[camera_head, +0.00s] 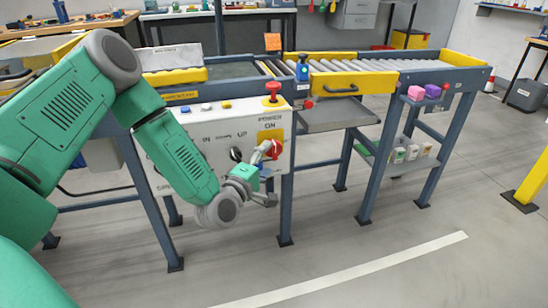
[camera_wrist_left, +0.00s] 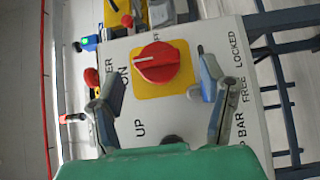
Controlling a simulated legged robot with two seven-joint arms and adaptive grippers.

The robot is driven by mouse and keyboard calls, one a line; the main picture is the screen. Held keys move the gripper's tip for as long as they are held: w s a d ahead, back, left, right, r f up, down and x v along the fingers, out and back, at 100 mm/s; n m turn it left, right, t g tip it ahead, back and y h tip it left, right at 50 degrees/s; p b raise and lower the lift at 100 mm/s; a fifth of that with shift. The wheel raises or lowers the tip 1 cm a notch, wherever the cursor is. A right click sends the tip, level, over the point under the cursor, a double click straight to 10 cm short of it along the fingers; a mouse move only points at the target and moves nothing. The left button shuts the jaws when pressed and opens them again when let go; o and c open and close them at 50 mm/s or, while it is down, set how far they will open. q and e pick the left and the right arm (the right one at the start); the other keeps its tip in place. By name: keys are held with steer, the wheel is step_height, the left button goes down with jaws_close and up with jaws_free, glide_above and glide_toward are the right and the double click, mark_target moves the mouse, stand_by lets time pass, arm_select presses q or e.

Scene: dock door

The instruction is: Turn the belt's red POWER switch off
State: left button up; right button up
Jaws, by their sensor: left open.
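The red POWER switch (camera_head: 271,149) is a round knob on a yellow plate on the white control panel (camera_head: 215,128). It shows large in the left wrist view (camera_wrist_left: 158,63), its pale mark lying roughly toward the ON label. The OFF label at the plate's upper edge is partly cut or hidden. My left gripper (camera_head: 266,176) is open in front of the panel. In the left wrist view its two fingers (camera_wrist_left: 155,84) are spread on either side of the knob, apart from it, with nothing between them. My right gripper is not in view.
A red mushroom button (camera_head: 272,88) stands on top of the panel, close to the switch. A dark selector knob (camera_head: 236,154) sits to its left, partly behind my arm. The roller conveyor (camera_head: 365,65) and its blue legs extend right. The floor in front is clear.

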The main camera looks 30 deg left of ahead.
mark_target(273, 154)
arm_select(q)
steer(key=w, duration=0.2)
steer(key=shift+w+b, duration=0.3)
steer(key=shift+w, duration=0.1)
steer(key=shift+w+d+r, duration=0.1)
steer(key=shift+w+d, duration=0.05)
steer(key=shift+w, duration=0.5)
